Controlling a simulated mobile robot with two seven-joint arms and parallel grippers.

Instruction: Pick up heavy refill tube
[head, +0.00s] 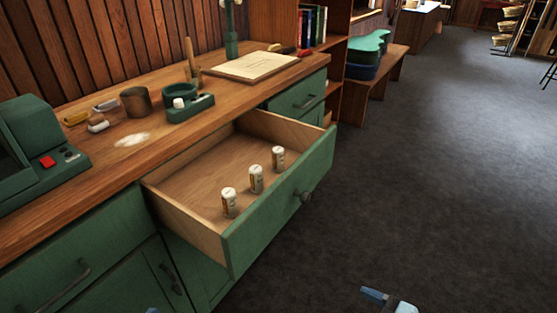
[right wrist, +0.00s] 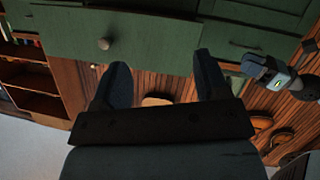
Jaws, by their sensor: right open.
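Three white capped refill tubes stand upright in a row in the open drawer (head: 185,188): a near tube (head: 229,203), a middle tube (head: 256,180) and a far tube (head: 278,160). They look alike, so I cannot tell which is heavy. My right gripper (head: 388,301) is at the bottom edge of the head view, outside the drawer. In the right wrist view its fingers (right wrist: 160,88) are apart with nothing between them. My left gripper (right wrist: 268,72) shows at the right of the wrist view; its jaws are unclear.
The wooden counter (head: 60,215) holds a green scale-like device (head: 35,155), a metal cup (head: 135,102), a green tray (head: 190,108) with a small white item, and a board (head: 253,66). The drawer's green front (head: 280,205) sticks out. The grey floor (head: 430,180) to the right is clear.

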